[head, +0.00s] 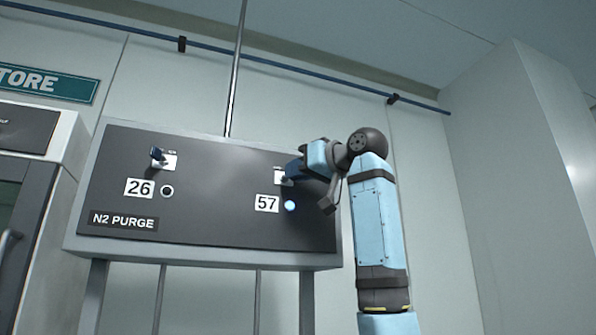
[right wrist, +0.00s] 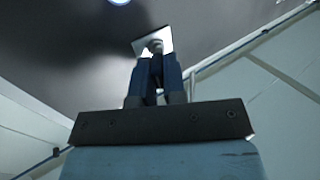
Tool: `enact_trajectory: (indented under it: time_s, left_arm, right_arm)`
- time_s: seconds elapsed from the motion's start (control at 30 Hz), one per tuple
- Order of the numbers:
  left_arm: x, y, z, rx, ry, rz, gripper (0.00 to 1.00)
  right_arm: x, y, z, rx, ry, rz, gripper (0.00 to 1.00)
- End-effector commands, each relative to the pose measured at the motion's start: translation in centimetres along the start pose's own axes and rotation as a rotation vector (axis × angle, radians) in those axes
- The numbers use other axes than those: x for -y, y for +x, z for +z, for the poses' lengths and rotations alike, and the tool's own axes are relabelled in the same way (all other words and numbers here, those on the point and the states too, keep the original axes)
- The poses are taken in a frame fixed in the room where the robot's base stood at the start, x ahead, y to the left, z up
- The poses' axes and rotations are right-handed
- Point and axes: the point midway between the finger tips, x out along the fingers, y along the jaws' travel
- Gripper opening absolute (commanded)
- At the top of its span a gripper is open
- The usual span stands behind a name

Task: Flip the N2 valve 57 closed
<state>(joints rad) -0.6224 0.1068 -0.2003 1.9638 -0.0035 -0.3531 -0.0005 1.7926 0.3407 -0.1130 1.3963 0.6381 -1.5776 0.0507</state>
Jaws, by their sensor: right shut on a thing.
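The N2 purge panel (head: 200,215) is a dark board on a stand in the head view. The valve 57 switch (head: 281,179) sits on a white plate above its 57 label (head: 266,204), and a lamp (head: 291,206) beside the label glows bluish white. My right gripper (head: 290,172) reaches the switch from the right and is shut on its lever. In the right wrist view, the gripper's blue fingers (right wrist: 158,78) close together just below the white switch plate (right wrist: 152,41). The lever itself is mostly hidden between the fingers. My left gripper is not in view.
Valve 26 (head: 158,155) is at the panel's left, with its lever up and its lamp (head: 167,191) dark. A cabinet (head: 30,190) stands left of the panel. A vertical pipe (head: 235,80) rises behind it. Open wall space lies to the right.

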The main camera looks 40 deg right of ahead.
Motion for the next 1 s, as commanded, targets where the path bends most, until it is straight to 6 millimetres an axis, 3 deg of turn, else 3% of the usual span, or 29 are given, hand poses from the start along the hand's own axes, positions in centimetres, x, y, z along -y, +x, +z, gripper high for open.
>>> enact_trajectory:
  time_s: [0.37,1.0]
  left_arm:
    - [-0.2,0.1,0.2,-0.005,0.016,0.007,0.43]
    - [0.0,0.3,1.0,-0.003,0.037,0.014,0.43]
  right_arm:
    - [0.6,0.0,0.0,-0.003,-0.003,0.165,0.0]
    - [2.6,0.9,-0.1,-0.003,-0.002,0.747,0.0]
